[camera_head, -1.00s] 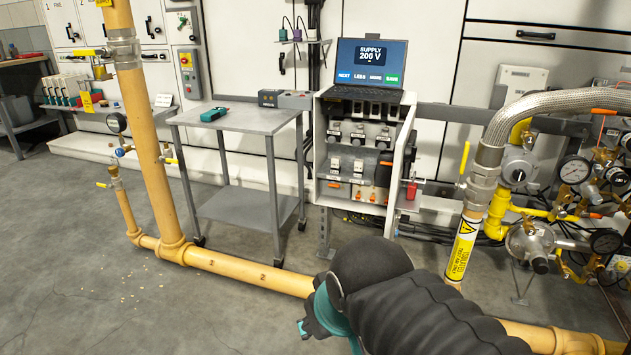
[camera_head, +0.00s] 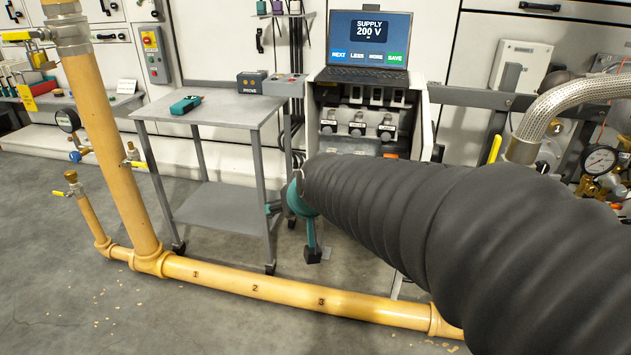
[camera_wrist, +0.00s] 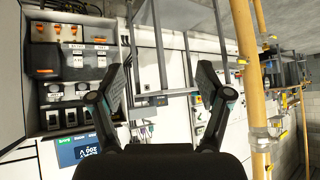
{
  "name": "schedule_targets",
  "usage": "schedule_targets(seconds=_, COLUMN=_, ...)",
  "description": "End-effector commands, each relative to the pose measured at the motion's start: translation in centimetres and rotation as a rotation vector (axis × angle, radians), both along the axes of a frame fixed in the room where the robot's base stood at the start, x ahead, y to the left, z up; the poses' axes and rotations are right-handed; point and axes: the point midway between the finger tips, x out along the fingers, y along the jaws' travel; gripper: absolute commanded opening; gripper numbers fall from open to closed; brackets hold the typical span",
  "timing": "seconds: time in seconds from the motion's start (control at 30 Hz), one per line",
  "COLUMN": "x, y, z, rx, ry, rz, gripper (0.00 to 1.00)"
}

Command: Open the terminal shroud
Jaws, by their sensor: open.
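The open control cabinet (camera_head: 425,122) stands behind my arm in the head view, and my arm hides its lower part. In the wrist view, which is turned upside down, a dark cover with an orange strip (camera_wrist: 45,55) sits in the cabinet at the left. It may be the terminal shroud, but I cannot tell for sure. My gripper (camera_wrist: 162,80) is open and empty, its two fingers spread apart. It points past the cabinet's side toward the cart, with the cover off to its left. In the head view its fingers show beside the cart, apart from the cabinet.
A grey cart (camera_head: 222,112) with a teal tool (camera_head: 186,104) on top stands left of the cabinet. A laptop (camera_head: 369,48) reading SUPPLY 200 V sits on the cabinet. A yellow pipe (camera_head: 290,292) runs low across the floor in front. Gauges and a braided hose (camera_head: 570,100) are at right.

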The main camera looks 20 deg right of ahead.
Motion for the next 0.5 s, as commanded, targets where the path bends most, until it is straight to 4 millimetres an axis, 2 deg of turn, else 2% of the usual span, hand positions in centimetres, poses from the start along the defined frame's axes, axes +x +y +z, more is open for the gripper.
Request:
schedule_targets(seconds=0.03, x=2.3, y=-0.3, z=-0.7, rx=0.005, ry=-0.022, rz=-0.013, gripper=0.77)
schedule_targets(seconds=0.2, x=9.6, y=-1.7, z=-2.1, rx=0.011, ry=-0.137, rz=-0.068, gripper=0.77)
schedule_targets(seconds=0.37, x=15.8, y=-3.5, z=-4.2, rx=0.004, ry=-0.242, rz=-0.13, gripper=0.77)
schedule_targets(seconds=0.5, x=20.6, y=-5.6, z=-6.9, rx=-0.016, ry=-0.33, rz=-0.194, gripper=0.77)
